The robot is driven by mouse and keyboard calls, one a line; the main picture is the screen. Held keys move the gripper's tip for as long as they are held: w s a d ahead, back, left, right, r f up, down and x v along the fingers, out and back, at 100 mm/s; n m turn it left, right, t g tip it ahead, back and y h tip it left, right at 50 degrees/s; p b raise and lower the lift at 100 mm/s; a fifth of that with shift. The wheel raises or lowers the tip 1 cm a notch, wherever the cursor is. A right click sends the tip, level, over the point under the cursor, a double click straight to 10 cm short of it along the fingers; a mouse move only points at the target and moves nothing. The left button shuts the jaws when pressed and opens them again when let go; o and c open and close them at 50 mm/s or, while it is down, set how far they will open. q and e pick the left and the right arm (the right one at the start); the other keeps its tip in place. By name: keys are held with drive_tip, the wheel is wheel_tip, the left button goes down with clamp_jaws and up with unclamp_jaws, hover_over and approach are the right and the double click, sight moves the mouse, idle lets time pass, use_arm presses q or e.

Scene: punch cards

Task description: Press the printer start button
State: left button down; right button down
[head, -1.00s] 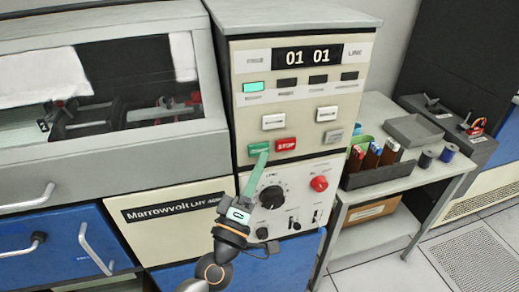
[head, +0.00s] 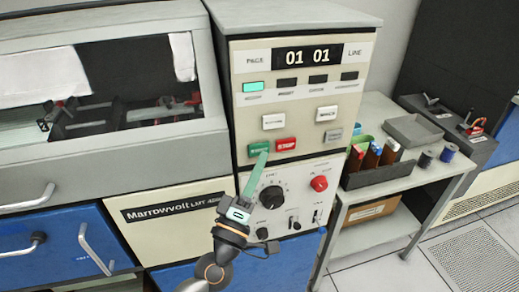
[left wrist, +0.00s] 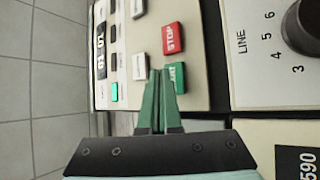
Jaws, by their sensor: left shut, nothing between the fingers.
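The green start button (head: 258,148) is on the printer's control panel (head: 350,82), left of the red STOP button (head: 286,144). My left gripper (head: 263,157) is shut and empty, with its green fingertips at the lower edge of the start button in the head view. In the left wrist view, the shut fingers (left wrist: 159,74) reach over the panel beside the green button (left wrist: 178,76), and the red STOP button (left wrist: 173,38) shows beyond it. I cannot tell whether the fingertips touch the button. My right gripper is out of view.
A lower panel with a black dial (head: 272,197) and a red knob (head: 319,183) sits below the buttons. The display (head: 308,54) reads 01 01, with a lit green lamp (head: 253,87) under it.

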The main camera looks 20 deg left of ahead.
use_arm(q)
drive_tip(key=shift+w+a, duration=0.1)
idle(0.4)
drive_tip(key=shift+w+a, duration=0.15)
drive_tip(key=shift+w, duration=0.1)
drive_tip(key=shift+w+a, duration=0.25)
drive_tip(key=shift+w, duration=0.1)
idle(0.7)
drive_tip(key=shift+s, duration=0.1)
drive_tip(key=shift+s+d, duration=0.45)
drive_tip(key=shift+s, duration=0.15)
drive_tip(key=shift+s+d+p, duration=0.3)
drive_tip(key=shift+s+d, duration=0.45)
drive_tip(key=shift+s, duration=0.35)
drive_tip(key=shift+s+d+p, duration=0.25)
drive_tip(key=shift+s+d, duration=0.5)
drive_tip(key=shift+s, duration=0.3)
